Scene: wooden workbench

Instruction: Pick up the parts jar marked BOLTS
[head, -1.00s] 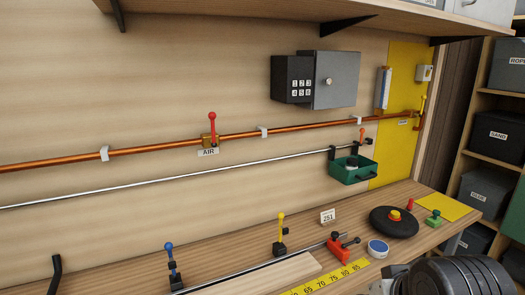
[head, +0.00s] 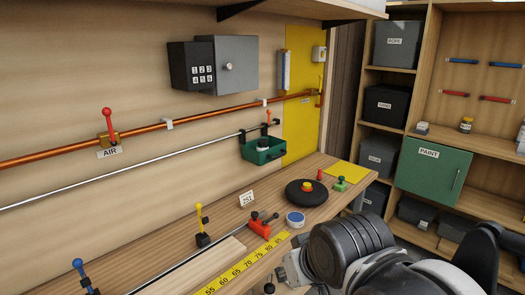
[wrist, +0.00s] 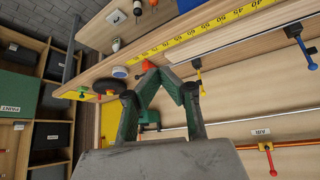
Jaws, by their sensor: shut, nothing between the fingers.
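No label reading BOLTS is legible in either view. In the head view my arm fills the lower right, and the fingertips cannot be made out there.
The bench (head: 225,225) carries a black disc (head: 300,196), a round blue-and-white tin (head: 295,219), a red clamp (head: 259,229) and a yellow ruler (head: 242,264). A green wall bin (head: 258,156) hangs above. A green PAINT cabinet (head: 430,174) and dark boxes fill the shelves at right.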

